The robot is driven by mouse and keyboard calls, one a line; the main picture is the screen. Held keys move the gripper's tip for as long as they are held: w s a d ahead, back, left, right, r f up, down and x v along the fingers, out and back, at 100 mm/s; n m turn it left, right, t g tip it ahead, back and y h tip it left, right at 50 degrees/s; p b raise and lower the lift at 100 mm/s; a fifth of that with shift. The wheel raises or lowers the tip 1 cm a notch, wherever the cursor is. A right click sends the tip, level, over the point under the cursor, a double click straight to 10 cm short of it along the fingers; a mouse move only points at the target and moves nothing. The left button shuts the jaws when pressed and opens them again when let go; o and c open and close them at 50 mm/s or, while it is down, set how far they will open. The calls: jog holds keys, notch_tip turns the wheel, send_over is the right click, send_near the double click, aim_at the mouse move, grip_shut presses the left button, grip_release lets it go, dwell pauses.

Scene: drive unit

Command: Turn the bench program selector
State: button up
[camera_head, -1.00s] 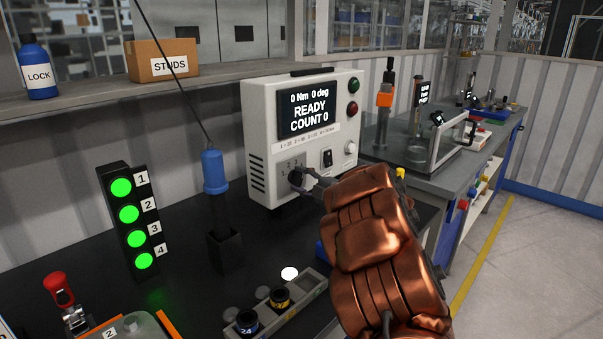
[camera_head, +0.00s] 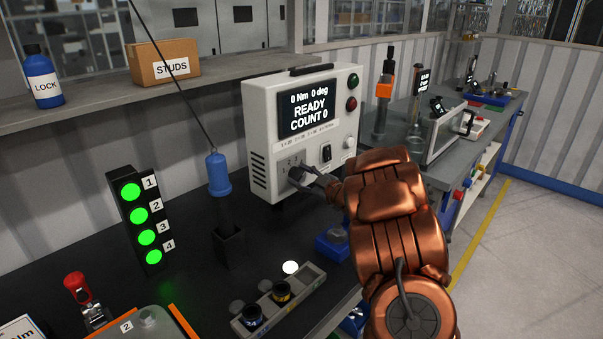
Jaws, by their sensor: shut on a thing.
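The program selector (camera_head: 294,174) is a small dark knob on a grey plate at the lower left of the white controller box (camera_head: 257,121). My gripper (camera_head: 299,176) is at the knob, with its grey fingers shut on it. The fingers hide part of the knob, so its pointer direction is unclear. The box's screen (camera_head: 309,112) reads "0 Nm 0 deg READY COUNT 0". A printed strip with small program text lies under the screen.
A stack light (camera_head: 139,215) with green lamps 1 to 4 stands at the left. A blue hanging tool (camera_head: 218,173) is left of the box, above a black holder (camera_head: 228,246). A socket tray (camera_head: 279,299) lies in front. A rocker switch (camera_head: 326,153) is right of the knob.

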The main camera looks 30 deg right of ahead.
dwell(0.3)
jog(key=o, duration=1.2)
jog(key=shift+c, duration=0.2)
jog(key=shift+r, duration=0.1)
notch_tip(320, 180, up, 10)
jog(key=shift+f, duration=0.15)
